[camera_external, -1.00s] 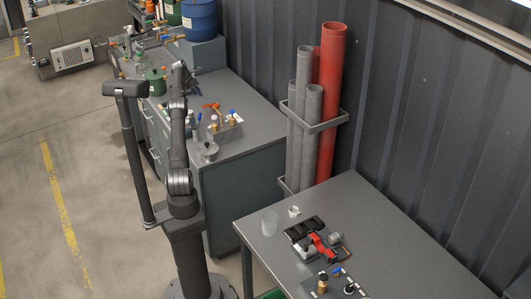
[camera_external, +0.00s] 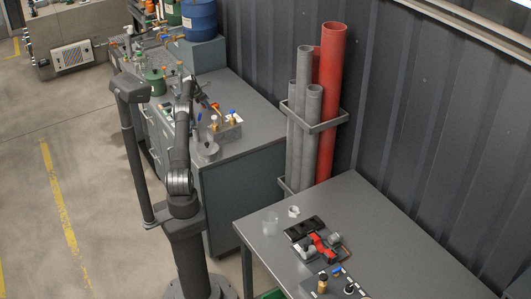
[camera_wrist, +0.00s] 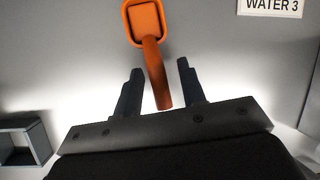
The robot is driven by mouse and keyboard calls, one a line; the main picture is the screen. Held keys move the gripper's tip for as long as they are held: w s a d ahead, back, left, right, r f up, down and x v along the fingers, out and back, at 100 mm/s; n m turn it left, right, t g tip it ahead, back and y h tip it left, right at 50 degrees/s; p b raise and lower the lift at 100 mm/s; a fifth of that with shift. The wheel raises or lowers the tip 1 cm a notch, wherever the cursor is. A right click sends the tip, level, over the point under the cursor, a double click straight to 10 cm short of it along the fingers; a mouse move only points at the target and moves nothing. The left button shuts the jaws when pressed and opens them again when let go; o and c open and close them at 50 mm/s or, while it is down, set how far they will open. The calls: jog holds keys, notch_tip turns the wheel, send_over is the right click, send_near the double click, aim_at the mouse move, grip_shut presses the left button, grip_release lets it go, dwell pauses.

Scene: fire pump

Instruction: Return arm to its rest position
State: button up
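My arm (camera_external: 181,140) stands on its pedestal at the left in the external view and is folded up with its end over the grey bench. My gripper (camera_wrist: 158,84) is open in the wrist view, with two dark fingers apart. An orange lever (camera_wrist: 154,62) with a square head lies between the fingers in the picture. A gap shows on both sides of its handle, and I cannot tell how far it is from the fingertips in depth. In the external view the gripper end is small and the lever is hidden or too small to tell.
A white label reading "WATER 3" (camera_wrist: 270,7) is at the upper right in the wrist view. A grey open box (camera_wrist: 22,143) is at the lower left. The grey bench (camera_external: 245,117) carries bottles and fittings. Grey and red pipes (camera_external: 329,100) stand by the wall.

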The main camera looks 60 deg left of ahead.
jog(key=shift+r, duration=1.95)
